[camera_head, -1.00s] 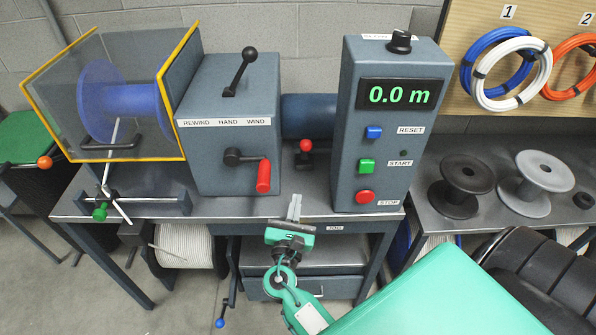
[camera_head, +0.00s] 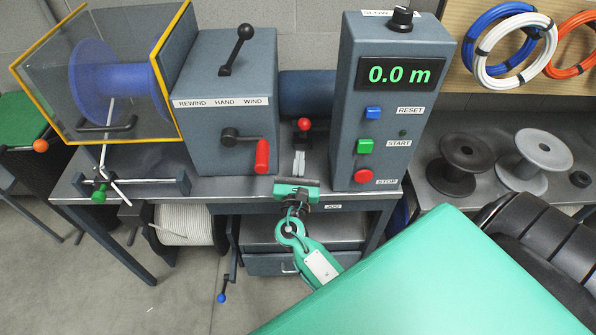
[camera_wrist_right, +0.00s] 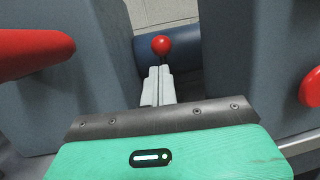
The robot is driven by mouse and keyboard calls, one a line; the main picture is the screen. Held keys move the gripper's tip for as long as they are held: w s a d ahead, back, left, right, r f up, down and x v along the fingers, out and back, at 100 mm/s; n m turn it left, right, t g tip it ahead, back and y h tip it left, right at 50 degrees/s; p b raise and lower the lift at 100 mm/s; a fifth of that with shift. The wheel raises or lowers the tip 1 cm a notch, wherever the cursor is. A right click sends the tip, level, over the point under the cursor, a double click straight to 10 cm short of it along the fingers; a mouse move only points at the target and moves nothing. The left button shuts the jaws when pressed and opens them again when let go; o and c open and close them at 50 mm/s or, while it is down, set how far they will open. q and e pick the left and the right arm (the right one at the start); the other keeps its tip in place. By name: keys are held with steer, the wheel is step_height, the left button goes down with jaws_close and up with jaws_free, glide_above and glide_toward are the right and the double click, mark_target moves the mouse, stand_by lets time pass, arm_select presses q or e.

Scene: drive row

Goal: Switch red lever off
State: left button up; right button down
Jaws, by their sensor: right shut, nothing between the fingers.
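The red lever is a short dark stem with a round red ball knob (camera_head: 304,124). It stands between the grey gearbox with the crank and the display panel, in front of a blue cylinder. In the right wrist view the red knob (camera_wrist_right: 161,45) shows just beyond the fingertips. My right gripper (camera_head: 299,156) is shut and empty, its fingers pointing at the lever from the front. In the right wrist view the shut fingers (camera_wrist_right: 159,72) seem just short of the knob; contact cannot be told. My left gripper is not in view.
A red-handled crank (camera_head: 262,155) sticks out close left of my right gripper. The display panel (camera_head: 391,100) with blue, green and red buttons stands close right. A black-knobbed lever (camera_head: 237,50) tops the gearbox. A spool (camera_head: 108,90) sits inside a guard at left.

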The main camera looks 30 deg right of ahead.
mark_target(302, 121)
steer(key=p+x, duration=0.1)
steer(key=x, duration=0.4)
steer(key=shift+r, duration=0.15)
steer(key=shift+f+p+x, duration=0.2)
steer(key=shift+p+x, duration=0.2)
steer(key=shift+x, duration=0.5)
steer(key=r+p, duration=0.1)
steer(key=p, duration=0.2)
steer(key=w+r+g+y+p, duration=0.1)
steer(key=p, duration=0.3)
steer(key=w+d+r+g+y+p, duration=0.1)
steer(key=p, duration=0.3)
steer(key=shift+w+d+r, duration=0.1)
steer(key=shift+d+r, duration=0.05)
steer(key=shift+w+d+r+p, duration=0.25)
steer(key=shift+w+p, duration=0.1)
steer(key=shift+p, duration=0.3)
steer(key=shift+w+d, duration=0.25)
steer(key=shift+w, duration=0.15)
